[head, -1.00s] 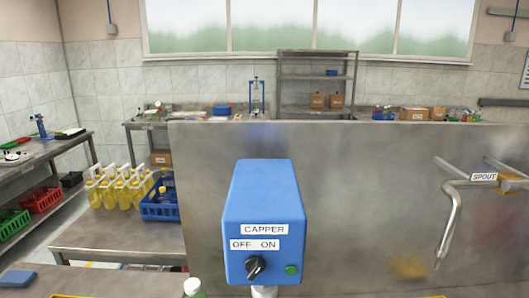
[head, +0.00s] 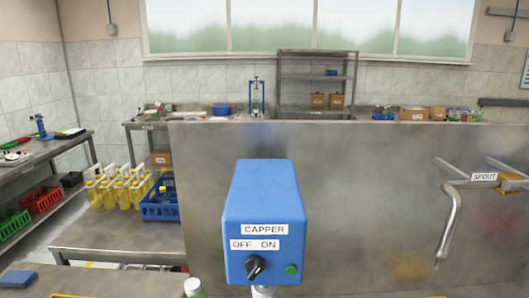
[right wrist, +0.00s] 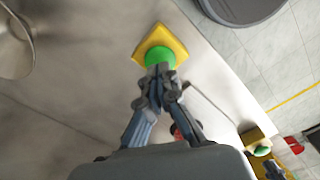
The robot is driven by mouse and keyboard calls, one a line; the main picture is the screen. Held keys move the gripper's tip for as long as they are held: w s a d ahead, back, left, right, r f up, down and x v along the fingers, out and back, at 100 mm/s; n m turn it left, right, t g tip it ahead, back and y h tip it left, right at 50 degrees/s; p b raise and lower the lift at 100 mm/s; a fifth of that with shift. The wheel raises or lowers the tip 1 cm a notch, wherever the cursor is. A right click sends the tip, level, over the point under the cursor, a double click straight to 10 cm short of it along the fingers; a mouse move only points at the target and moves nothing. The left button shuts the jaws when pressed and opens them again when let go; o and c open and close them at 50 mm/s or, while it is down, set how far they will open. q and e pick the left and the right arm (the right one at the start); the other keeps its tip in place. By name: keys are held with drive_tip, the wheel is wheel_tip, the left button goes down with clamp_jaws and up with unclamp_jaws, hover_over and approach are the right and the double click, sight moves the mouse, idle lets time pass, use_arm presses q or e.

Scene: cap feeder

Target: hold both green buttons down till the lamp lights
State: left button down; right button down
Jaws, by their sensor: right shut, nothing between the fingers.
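In the right wrist view, one green button (right wrist: 159,56) sits on a yellow base (right wrist: 150,42) on the metal surface. My right gripper (right wrist: 160,74) is shut and empty, with its fingertips at the green button's edge; I cannot tell whether it is pressed down. A second green button (right wrist: 262,151) on a yellow base (right wrist: 252,136) is at lower right. A dark shape beside it may be my left gripper (right wrist: 273,168), too small to read. In the head view neither gripper shows. The blue capper box (head: 262,205) has a small dull green round part (head: 291,269), possibly the lamp.
A black OFF/ON knob (head: 254,267) is on the capper box. A bent spout pipe (head: 451,220) is at right. Yellow bottles (head: 122,190) and a blue crate (head: 160,208) stand on the left table. A grey round object (right wrist: 238,10) is at the wrist view's top.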

use_arm(q)
drive_tip(key=shift+f, duration=1.1)
idle(0.9)
drive_tip(key=shift+r, duration=0.15)
idle(0.5)
use_arm(e)
drive_tip(key=shift+f, duration=1.1)
idle(0.8)
drive_tip(key=shift+r, duration=0.15)
idle(1.0)
